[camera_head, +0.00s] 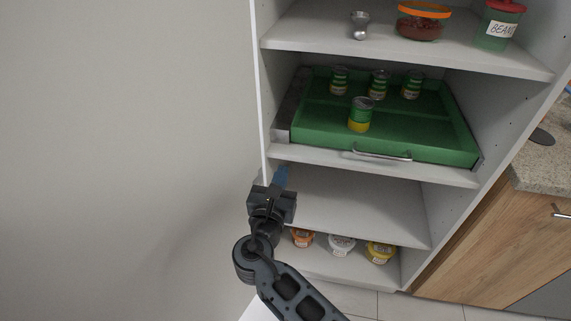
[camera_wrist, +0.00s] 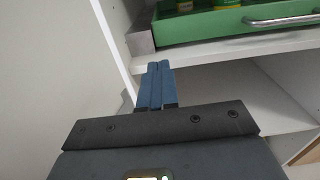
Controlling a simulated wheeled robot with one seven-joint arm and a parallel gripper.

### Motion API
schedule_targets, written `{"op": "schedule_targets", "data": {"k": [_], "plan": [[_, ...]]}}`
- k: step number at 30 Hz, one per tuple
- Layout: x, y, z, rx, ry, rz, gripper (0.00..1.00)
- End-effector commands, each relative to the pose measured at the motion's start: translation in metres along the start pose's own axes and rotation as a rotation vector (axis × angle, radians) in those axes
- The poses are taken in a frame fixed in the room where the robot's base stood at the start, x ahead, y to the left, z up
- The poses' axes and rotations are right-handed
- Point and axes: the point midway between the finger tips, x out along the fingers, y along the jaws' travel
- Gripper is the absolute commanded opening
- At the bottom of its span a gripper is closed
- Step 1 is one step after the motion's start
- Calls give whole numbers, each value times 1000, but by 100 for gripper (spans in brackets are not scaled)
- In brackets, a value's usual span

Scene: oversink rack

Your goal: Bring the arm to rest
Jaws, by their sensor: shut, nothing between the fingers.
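My gripper (camera_head: 281,177) is at the left front of an open shelf unit, just below the level of the green drawer, in the head view. Its two blue fingers are closed together with nothing between them, as the wrist view (camera_wrist: 156,84) shows. My arm reaches up to it from the bottom of the head view. In that view the fingertips overlap the unit's left edge; whether they touch it I cannot tell.
The green drawer (camera_head: 455,143) holds several cans and has a metal handle (camera_head: 382,156). Tubs (camera_head: 341,245) stand low down. The left wall is bare; a counter (camera_head: 545,160) stands right.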

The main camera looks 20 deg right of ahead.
Motion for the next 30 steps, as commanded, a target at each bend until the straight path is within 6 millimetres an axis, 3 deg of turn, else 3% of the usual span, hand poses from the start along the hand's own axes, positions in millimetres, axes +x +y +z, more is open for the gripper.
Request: {"op": "schedule_targets", "data": {"k": [9, 14, 17, 22, 27, 30], "plan": [[-13, -1, -1, 4, 4, -1, 0], [-32, -14, -29, 103, 88, 25, 0], [-60, -31, -62, 259, 202, 52, 0], [-122, -68, -111, 615, 421, 62, 0], [-185, -106, -132, 989, 600, 23, 0], [-220, -129, -133, 1213, 684, -18, 0]]}}
